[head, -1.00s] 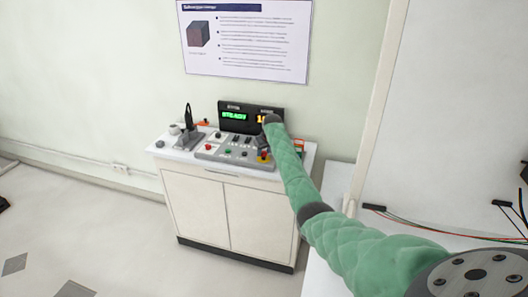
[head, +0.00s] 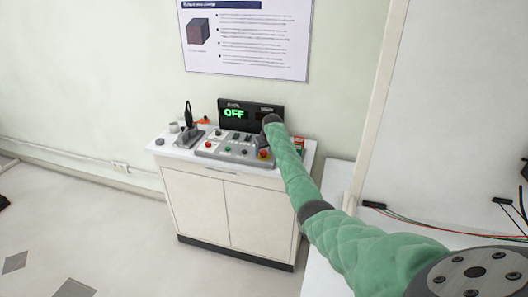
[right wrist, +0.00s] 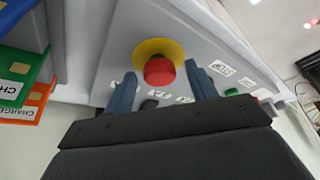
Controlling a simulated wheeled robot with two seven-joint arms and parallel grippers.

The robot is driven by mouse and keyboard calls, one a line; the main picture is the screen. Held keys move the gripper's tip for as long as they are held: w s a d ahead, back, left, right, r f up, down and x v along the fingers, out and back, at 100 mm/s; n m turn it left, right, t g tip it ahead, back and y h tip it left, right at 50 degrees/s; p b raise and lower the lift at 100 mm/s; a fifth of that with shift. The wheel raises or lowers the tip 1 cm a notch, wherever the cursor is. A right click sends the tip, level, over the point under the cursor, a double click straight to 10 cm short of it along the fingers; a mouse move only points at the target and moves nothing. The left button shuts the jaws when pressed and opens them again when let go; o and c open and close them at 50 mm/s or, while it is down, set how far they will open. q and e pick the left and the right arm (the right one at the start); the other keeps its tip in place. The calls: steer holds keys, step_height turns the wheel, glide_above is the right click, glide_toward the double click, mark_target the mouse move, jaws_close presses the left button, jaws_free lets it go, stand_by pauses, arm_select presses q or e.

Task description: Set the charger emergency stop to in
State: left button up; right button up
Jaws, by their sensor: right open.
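The emergency stop is a red mushroom button on a yellow ring (right wrist: 158,68) in the right wrist view. In the head view it shows small (head: 264,154) at the right front of the grey control panel (head: 208,148). My right gripper (right wrist: 162,88) is open, with its blue fingers on either side of the red button in the picture and nothing held. I cannot tell whether the fingers touch it. In the head view my green right arm reaches to the panel and its fingers are not clear. The display (head: 236,113) reads OFF in green. My left gripper is not in view.
The panel stands on a white cabinet (head: 222,213) against the wall. Blue, green and orange cards (right wrist: 22,90) sit close beside the button. A green button (right wrist: 232,92) lies to the right. A black lever (head: 188,115) stands at the panel's left.

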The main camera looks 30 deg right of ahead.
steer(key=shift+s+r+b, duration=0.2)
steer(key=shift+r+b, duration=0.1)
steer(key=shift+r, duration=0.2)
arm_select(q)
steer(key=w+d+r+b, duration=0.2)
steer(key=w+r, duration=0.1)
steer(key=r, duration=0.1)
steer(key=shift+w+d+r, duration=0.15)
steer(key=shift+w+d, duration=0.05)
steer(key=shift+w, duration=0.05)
arm_select(e)
steer(key=v, duration=0.6)
steer(key=shift+r, duration=0.25)
steer(key=shift+s, duration=0.15)
